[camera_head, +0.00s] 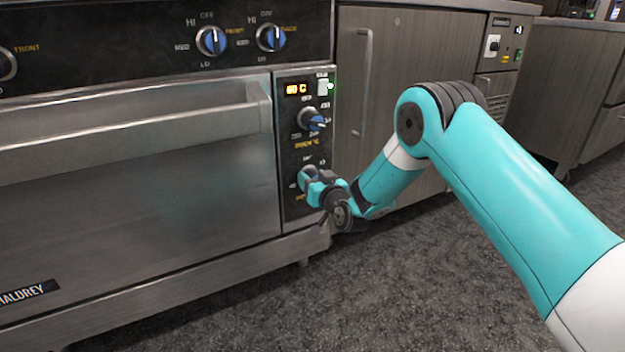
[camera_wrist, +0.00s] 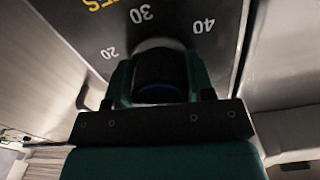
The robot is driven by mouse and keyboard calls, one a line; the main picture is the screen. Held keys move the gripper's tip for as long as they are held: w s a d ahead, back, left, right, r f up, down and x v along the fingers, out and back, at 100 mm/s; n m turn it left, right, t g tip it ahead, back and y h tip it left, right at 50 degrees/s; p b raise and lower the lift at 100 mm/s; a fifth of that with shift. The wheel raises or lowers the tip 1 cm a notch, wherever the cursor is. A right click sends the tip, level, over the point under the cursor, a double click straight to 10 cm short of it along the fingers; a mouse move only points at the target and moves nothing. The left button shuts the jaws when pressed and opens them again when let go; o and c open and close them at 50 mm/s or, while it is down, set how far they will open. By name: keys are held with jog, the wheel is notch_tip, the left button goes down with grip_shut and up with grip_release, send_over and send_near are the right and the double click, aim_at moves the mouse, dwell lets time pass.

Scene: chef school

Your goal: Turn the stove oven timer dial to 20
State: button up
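The oven timer dial (camera_head: 306,175) is the lower knob on the oven's narrow black control panel, mostly hidden behind my gripper. In the wrist view the dark dial (camera_wrist: 160,68) sits between the two teal fingers, with the marks 20, 30 and 40 showing around it. Its pointer is hidden, so I cannot read its setting. My gripper (camera_head: 312,182) is at the dial from the front right; in the wrist view its fingers (camera_wrist: 160,80) lie close against both sides of the dial, with no clear gap, and appear shut on it.
The oven door handle (camera_head: 130,132) projects at left. A cabinet (camera_head: 390,75) stands behind my arm. The floor (camera_head: 420,290) is clear.

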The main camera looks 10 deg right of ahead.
jog(key=shift+r+m+p, duration=0.15)
jog(key=shift+m+p, duration=0.35)
jog(key=shift+p, duration=0.05)
jog(key=shift+c, duration=0.2)
jog(key=shift+m, duration=0.3)
jog(key=o, duration=0.9)
